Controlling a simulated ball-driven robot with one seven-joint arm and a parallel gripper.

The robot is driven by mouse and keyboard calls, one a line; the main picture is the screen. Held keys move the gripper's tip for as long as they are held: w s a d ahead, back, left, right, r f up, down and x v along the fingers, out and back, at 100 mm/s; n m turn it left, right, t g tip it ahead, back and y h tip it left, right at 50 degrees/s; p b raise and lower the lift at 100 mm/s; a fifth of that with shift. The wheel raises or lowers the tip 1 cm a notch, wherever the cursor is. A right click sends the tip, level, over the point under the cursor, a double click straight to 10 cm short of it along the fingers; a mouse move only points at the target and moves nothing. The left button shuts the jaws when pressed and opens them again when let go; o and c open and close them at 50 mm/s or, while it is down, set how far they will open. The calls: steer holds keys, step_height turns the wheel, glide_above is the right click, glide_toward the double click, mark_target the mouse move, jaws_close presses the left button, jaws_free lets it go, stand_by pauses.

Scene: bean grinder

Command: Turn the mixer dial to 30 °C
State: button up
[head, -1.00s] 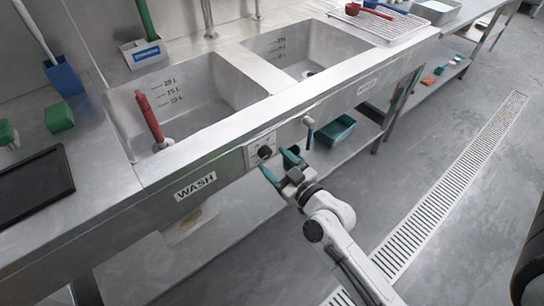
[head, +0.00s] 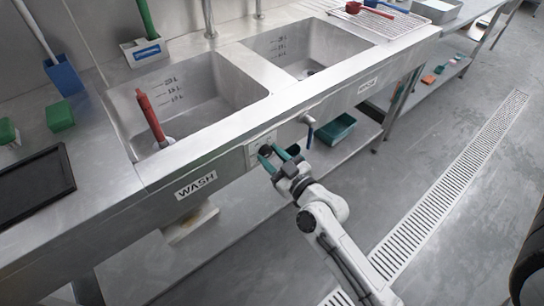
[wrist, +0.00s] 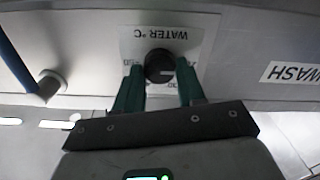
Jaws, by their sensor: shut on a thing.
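The mixer dial (wrist: 158,66) is a round black knob on a pale plate (wrist: 205,22) marked "WATER °C" in the wrist view, where the lettering appears upside down. The numbers around the knob are partly hidden by my fingers, and I cannot read the present setting. My gripper (wrist: 158,78) has its two green fingers on either side of the knob, shut on it. In the head view my gripper (head: 272,156) is at the sink's front panel, with the fingers at the dial (head: 266,151).
A blue-handled lever (head: 308,128) sticks out of the panel just right of the dial; it also shows at the left in the wrist view (wrist: 22,70). The "WASH" label (head: 196,185) is left of the dial. A green tub (head: 336,129) stands on the lower shelf.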

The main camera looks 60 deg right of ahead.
steer(key=shift+c, duration=1.1)
steer(key=m, duration=0.5)
steer(key=shift+m, duration=0.3)
steer(key=m, duration=0.6)
steer(key=shift+d+p, duration=0.1)
steer(key=shift+p, duration=0.25)
steer(key=o, duration=1.1)
steer(key=shift+c, duration=0.2)
steer(key=shift+s, duration=0.1)
